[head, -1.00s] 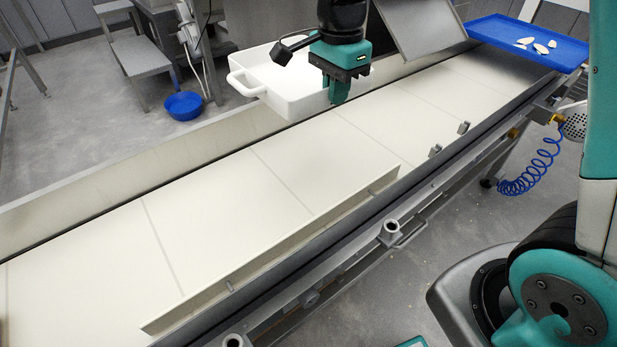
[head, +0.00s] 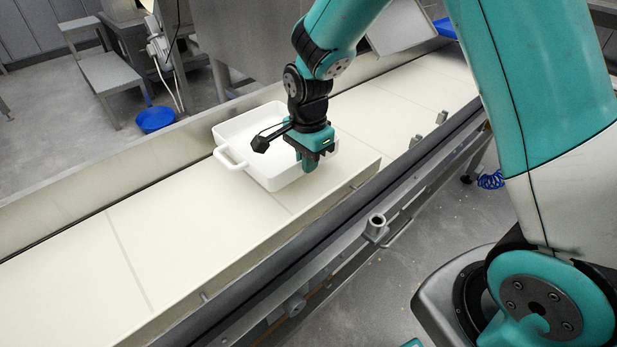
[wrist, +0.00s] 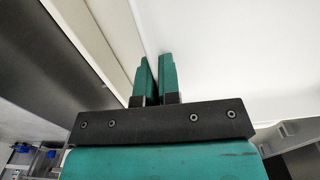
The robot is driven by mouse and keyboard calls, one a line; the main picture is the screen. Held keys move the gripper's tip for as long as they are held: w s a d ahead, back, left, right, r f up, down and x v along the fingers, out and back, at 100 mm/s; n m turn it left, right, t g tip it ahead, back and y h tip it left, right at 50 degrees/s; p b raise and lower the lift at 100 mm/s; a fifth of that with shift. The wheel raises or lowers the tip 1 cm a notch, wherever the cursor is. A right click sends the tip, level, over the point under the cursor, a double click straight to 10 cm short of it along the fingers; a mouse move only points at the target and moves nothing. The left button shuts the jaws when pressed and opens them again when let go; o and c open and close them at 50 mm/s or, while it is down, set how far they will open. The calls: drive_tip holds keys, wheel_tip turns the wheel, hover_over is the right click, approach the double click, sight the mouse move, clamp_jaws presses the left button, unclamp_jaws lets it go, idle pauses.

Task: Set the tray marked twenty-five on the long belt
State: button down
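A white rectangular tray (head: 285,180) with a loop handle on its left end is over the long belt (head: 185,235) in the head view. It looks level and low; I cannot tell whether its underside touches the belt. No number can be read on it. My gripper (head: 308,166) is at the tray's near right wall, pointing down. In the wrist view, the two green fingers (wrist: 157,77) are close together with the tray's thin white wall (wrist: 152,38) between them. The tray's white surface (wrist: 235,45) fills the upper right there.
A low rail (head: 230,280) runs along the belt's near side, close to the tray. A taller pale wall (head: 90,185) lines the far side. The belt left of the tray is clear. A metal chute (head: 395,30) hangs at the back.

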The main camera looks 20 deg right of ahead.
sight(308, 187)
drive_tip(key=shift+f+b, duration=0.4)
drive_tip(key=shift+f, duration=1.9)
drive_tip(key=c, duration=1.3)
unclamp_jaws()
wheel_tip(308, 187, up, 12)
drive_tip(key=shift+r+p, duration=0.1)
drive_tip(key=shift+p, duration=1.1)
drive_tip(key=s+a+r+n+y, duration=0.1)
drive_tip(key=s+a+r+n, duration=0.1)
drive_tip(key=s+n, duration=0.5)
drive_tip(key=s+a+r+n+y, duration=0.1)
drive_tip(key=s+a+r+n, duration=0.1)
drive_tip(key=s+r+n, duration=0.3)
drive_tip(key=s+a+r+n+y, duration=0.2)
drive_tip(key=s+a+r+n, duration=0.1)
drive_tip(key=s+n, duration=0.6)
drive_tip(key=shift+s+r+n, duration=0.15)
drive_tip(key=shift+s+r, duration=0.15)
drive_tip(key=shift+s, duration=0.25)
drive_tip(key=shift+s+r+n, duration=0.15)
drive_tip(key=shift+s+r, duration=0.15)
drive_tip(key=shift+s, duration=0.25)
